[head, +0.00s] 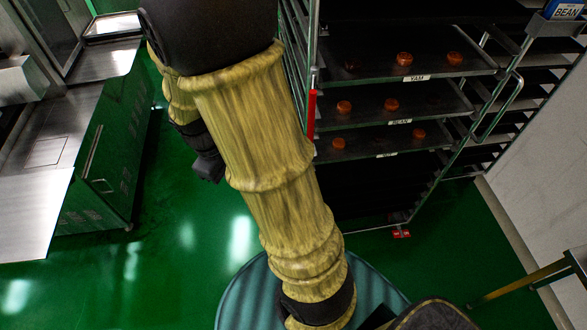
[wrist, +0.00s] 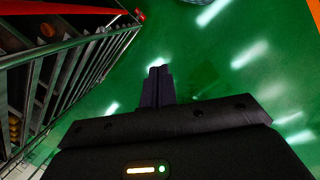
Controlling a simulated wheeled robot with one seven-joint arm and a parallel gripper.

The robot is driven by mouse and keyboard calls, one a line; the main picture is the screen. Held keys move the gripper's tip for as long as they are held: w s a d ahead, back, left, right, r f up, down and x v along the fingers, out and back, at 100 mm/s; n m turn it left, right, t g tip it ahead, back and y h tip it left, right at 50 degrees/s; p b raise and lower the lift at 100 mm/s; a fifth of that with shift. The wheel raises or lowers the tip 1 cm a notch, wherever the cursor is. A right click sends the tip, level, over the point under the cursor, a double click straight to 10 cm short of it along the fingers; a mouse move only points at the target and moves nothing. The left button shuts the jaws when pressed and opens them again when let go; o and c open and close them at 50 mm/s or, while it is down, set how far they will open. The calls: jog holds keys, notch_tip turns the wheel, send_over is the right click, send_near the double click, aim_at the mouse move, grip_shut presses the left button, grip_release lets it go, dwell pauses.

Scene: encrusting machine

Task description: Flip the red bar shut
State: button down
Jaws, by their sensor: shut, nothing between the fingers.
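The red bar (head: 312,115) stands upright along the front left post of the tray rack (head: 318,40) in the head view. In the wrist view a long red bar (wrist: 60,9) runs along the top left edge, beside the rack's frame (wrist: 95,38). My gripper (wrist: 157,72) is shut and empty in the wrist view, with its fingers together over green floor. It is to the right of the rack there and apart from the red bar. My arm covers the middle of the head view and hides part of the scene behind it.
The rack's trays (head: 350,98) hold several orange-brown pieces and carry labels such as YAM and BEAN. A steel-topped green machine (head: 105,140) stands at the left. A white wall (head: 540,150) is at the right.

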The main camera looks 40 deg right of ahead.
jog(key=w+d+f+n+g+h, duration=0.2)
jog(key=d+n, duration=0.1)
jog(key=d, duration=0.1)
jog(key=w+d+f+n+g+h+b, duration=0.1)
jog(key=w+d+n+g+h, duration=0.1)
jog(key=d+n+h, duration=0.1)
jog(key=shift+w+d+f+b, duration=0.2)
jog(key=shift+d+f+b, duration=0.15)
jog(key=shift+d, duration=0.45)
jog(key=s+d+r+p+x, duration=0.1)
jog(key=p+x, duration=0.3)
jog(key=x, duration=0.8)
jog(key=shift+s+d+r, duration=0.3)
jog(key=shift+d, duration=0.35)
jog(key=shift+w, duration=0.1)
